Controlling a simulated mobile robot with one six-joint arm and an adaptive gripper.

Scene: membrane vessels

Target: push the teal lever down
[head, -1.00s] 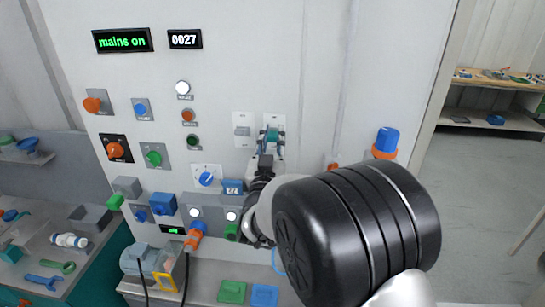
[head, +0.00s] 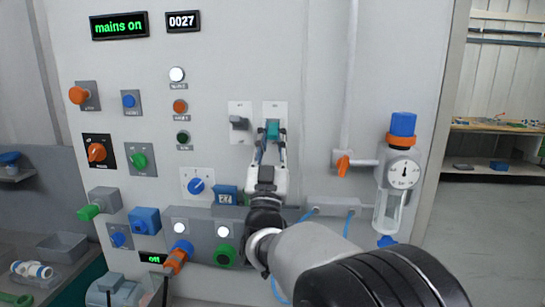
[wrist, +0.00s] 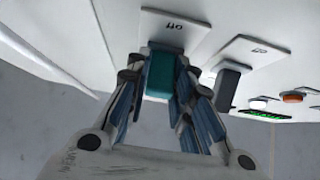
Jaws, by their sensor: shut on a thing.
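The teal lever (head: 273,129) sits on a pale plate on the panel, right of a similar plate with a grey lever (head: 239,123). My gripper (head: 272,136) reaches up to the teal lever with its fingers on either side of it. In the wrist view the teal lever (wrist: 161,74) stands between the fingertips, and my gripper (wrist: 160,85) is shut on it. The lever's lower part is partly hidden by the fingers in the head view. The grey lever also shows in the wrist view (wrist: 227,85), beside the right finger.
A gauge unit with a blue cap (head: 402,124) and an orange valve handle (head: 343,163) are to the right. The panel above the levers is clear.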

